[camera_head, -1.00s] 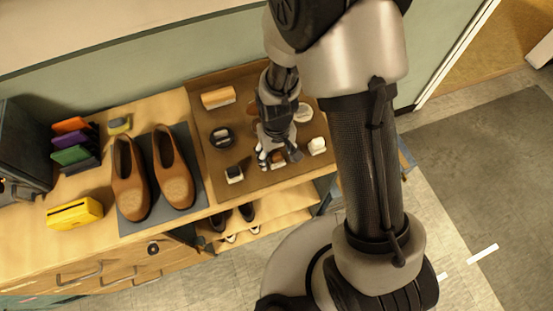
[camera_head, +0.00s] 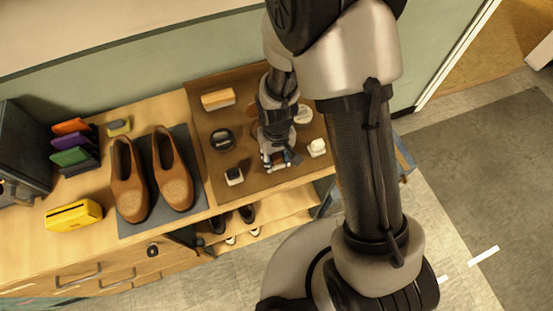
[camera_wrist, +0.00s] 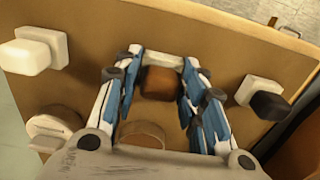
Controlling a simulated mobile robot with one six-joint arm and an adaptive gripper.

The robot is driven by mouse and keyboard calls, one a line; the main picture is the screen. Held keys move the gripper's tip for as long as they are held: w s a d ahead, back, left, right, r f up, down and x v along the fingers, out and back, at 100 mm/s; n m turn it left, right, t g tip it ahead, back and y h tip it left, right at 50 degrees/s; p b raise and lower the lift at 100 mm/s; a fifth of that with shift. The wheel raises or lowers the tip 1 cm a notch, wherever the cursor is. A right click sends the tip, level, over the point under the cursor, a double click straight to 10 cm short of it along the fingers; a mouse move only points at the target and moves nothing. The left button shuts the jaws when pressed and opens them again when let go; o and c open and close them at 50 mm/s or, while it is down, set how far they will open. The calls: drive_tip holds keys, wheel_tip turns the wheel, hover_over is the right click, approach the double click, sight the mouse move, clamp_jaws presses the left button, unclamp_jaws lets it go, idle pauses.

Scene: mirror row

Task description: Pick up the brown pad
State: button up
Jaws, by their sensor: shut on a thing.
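The brown pad (camera_wrist: 160,84), a brown block with a pale strip at its far side, sits between my two blue-and-white fingers in the wrist view. My gripper (camera_wrist: 159,88) is shut on it, with a finger on its left and right. In the head view my gripper (camera_head: 274,163) is low over the front part of the brown tray (camera_head: 260,186), and it mostly hides the pad there. I cannot tell whether the pad is clear of the tray.
A white pad (camera_head: 317,147) stands right of my gripper and a black-and-white pad (camera_head: 234,176) left. A round dark tin (camera_head: 221,139) and a wooden brush (camera_head: 218,99) are on the tray. Brown shoes (camera_head: 174,170) stand on a grey mat further left.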

sight(277, 156)
wheel_tip(277, 156, up, 20)
drive_tip(key=p, duration=0.5)
idle(0.3)
drive_tip(key=o, duration=0.3)
drive_tip(key=shift+c, duration=1.4)
